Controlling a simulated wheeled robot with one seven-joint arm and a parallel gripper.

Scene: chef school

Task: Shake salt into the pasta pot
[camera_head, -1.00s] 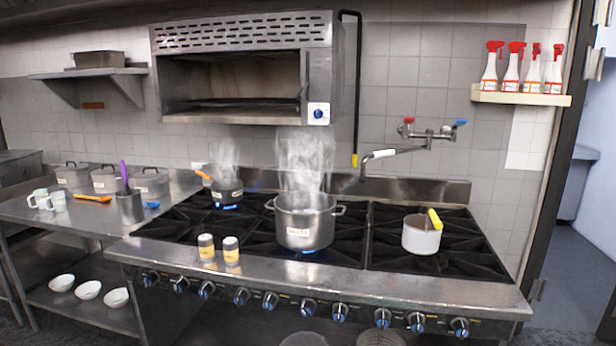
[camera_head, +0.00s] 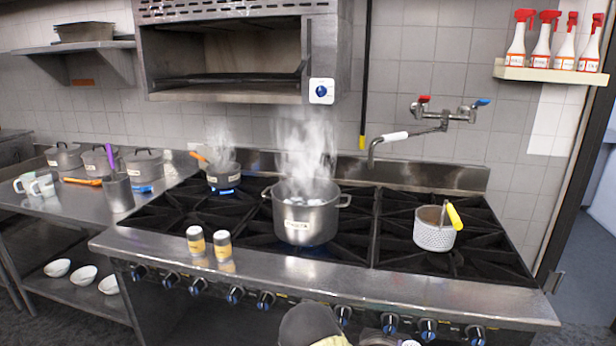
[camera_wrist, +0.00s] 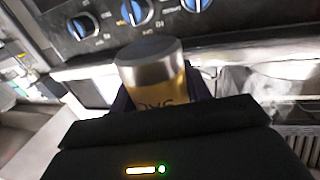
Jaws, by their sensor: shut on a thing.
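My gripper (camera_wrist: 160,102) is shut on a shaker (camera_wrist: 150,70) with a silver cap and a yellow label. The label's lettering is partly hidden and looks like "SAL" upside down. In the wrist view the stove's knobs are beyond the shaker. In the head view only a dark part of my arm shows at the bottom edge, with a bit of yellow beside it, below the stove front. The pasta pot (camera_head: 300,222) is a steel pot with two handles and a white label. It stands upright on the middle of the stove, steaming, with pale contents.
Two similar shakers (camera_head: 195,241) (camera_head: 222,246) stand on the stove's front ledge (camera_head: 330,278). A smaller steaming pan (camera_head: 223,176) is at the back left. A perforated basket (camera_head: 433,236) with a yellow handle is on the right. A faucet (camera_head: 425,133) hangs over the back.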

